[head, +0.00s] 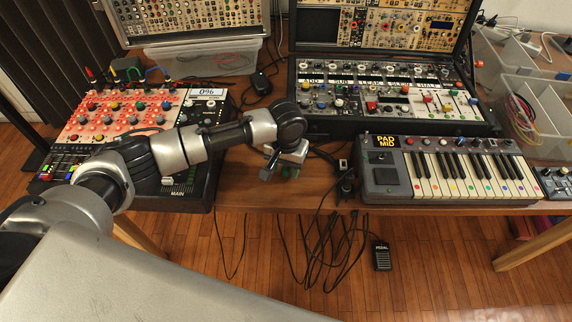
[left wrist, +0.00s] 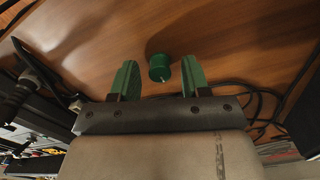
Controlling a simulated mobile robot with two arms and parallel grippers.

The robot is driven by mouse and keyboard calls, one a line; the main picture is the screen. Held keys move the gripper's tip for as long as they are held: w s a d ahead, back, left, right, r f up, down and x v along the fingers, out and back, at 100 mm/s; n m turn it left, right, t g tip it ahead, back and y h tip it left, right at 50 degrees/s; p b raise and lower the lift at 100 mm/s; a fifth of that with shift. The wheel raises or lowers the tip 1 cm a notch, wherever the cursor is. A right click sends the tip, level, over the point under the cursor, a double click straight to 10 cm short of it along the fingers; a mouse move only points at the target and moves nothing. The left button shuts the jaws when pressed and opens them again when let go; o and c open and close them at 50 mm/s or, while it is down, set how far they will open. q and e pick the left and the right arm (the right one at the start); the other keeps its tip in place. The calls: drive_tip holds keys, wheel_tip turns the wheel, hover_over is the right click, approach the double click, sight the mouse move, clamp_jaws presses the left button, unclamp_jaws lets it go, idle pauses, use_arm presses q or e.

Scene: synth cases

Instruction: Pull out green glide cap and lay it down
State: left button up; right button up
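My left gripper (head: 281,166) is over the table's front part, between the two synth units. In the left wrist view its two green fingers (left wrist: 159,75) are wide apart, with the cap between them in the picture. Gaps show on both sides, so neither finger touches it. I cannot tell whether the cap rests on the wood. In the head view I cannot pick it out from the fingers. My right gripper is not in view.
A red-panelled synth (head: 120,113) is at left, a modular case (head: 385,95) behind at right, and the keyboard (head: 447,165) at front right. Black cables (head: 330,235) hang over the table's front edge. Bare wood (head: 237,175) lies left of the gripper.

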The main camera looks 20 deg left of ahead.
use_arm(q)
drive_tip(key=shift+o, duration=0.2)
wheel_tip(320, 180, up, 11)
drive_tip(key=shift+p, duration=0.4)
drive_tip(key=shift+f, duration=0.15)
idle(0.3)
